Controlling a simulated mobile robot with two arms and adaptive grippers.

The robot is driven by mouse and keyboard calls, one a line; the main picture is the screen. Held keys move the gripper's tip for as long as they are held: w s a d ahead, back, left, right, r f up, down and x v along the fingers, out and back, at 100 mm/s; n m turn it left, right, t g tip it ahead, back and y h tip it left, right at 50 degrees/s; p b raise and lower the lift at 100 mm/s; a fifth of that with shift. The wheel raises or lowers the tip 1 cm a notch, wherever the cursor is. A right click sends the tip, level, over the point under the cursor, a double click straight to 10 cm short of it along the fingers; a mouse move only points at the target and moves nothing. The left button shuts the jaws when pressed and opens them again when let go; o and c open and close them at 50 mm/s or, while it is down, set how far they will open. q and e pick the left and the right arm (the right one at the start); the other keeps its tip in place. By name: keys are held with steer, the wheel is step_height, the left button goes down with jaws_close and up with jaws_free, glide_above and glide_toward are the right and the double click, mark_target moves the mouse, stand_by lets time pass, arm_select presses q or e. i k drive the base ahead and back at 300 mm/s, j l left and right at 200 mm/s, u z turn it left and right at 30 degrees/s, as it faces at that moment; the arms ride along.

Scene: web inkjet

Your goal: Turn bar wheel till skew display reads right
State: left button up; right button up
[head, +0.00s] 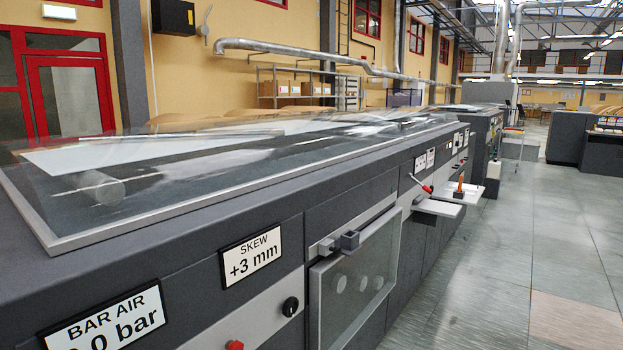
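The skew display (251,254) is a white plate on the front of the grey press and reads "SKEW +3 mm". Left of it, the bar air display (104,322) is partly cut off by the frame and shows a number ending in ".0 bar". A black knob (290,306) and a red button (235,345) sit on the light strip below the skew display. I cannot make out a bar wheel for certain. Neither of my grippers is in the head view.
The long grey press has a clear cover (200,160) on top. A glazed hatch (352,275) with a dark latch (349,241) is to the right. A small white shelf (437,208) and a red-handled lever (427,189) stick out farther along. The tiled floor (520,240) at right is clear.

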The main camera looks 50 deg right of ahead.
mark_target(290, 306)
steer(key=z, duration=1.8)
